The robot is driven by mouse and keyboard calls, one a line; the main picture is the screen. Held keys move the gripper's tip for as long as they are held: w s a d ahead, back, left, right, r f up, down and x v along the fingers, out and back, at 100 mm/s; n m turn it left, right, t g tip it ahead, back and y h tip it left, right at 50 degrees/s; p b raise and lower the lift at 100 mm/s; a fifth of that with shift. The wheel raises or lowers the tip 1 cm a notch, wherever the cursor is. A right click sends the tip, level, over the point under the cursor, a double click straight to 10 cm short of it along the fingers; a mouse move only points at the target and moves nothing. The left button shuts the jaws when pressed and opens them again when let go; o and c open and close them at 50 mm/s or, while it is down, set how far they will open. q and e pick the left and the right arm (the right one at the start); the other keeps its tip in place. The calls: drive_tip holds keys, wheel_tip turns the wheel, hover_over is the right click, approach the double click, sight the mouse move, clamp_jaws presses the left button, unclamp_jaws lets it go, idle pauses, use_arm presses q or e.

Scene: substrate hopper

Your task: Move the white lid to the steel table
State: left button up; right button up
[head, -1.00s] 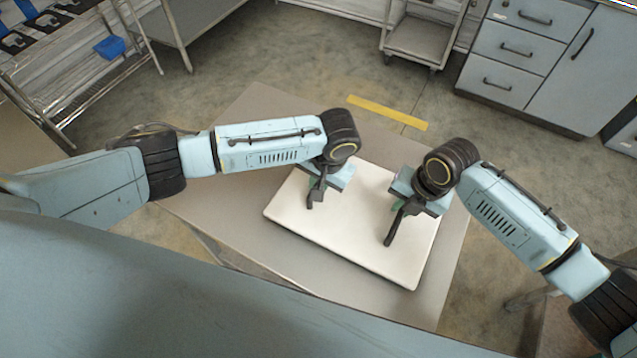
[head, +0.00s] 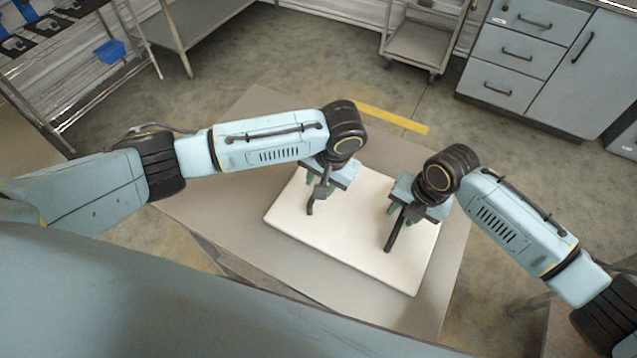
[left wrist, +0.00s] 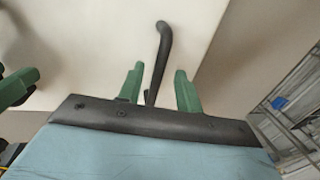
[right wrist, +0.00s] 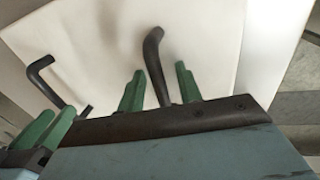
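The white lid (head: 345,236) is a flat slab with two dark bent handles. It appears to lie flat on the grey steel table (head: 222,185). My left gripper (head: 320,185) is over the lid's left part. Its green fingers stand apart on both sides of the left handle (left wrist: 163,45), with gaps showing in the left wrist view. My right gripper (head: 404,212) is over the lid's right part. Its fingers stand apart around the right handle (right wrist: 154,50), with gaps in the right wrist view. My arms hide the lid's far edge in places.
Bare table top surrounds the lid. A yellow floor strip (head: 390,117) lies behind the table. A steel cart (head: 418,45) and grey-blue drawers (head: 515,50) stand farther back. A wire rack with a blue bin (head: 110,51) is at the far left.

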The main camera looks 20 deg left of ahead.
use_arm(q)
wheel_tip(320, 180, up, 8)
drive_tip(key=d, duration=0.1)
drive_tip(key=shift+s+d+r, duration=0.15)
drive_tip(key=shift+d, duration=0.15)
use_arm(e)
wheel_tip(320, 180, up, 12)
drive_tip(key=d, duration=0.2)
drive_tip(key=shift+s+d, duration=0.15)
drive_tip(key=shift+s, duration=0.05)
drive_tip(key=shift+f, duration=0.15)
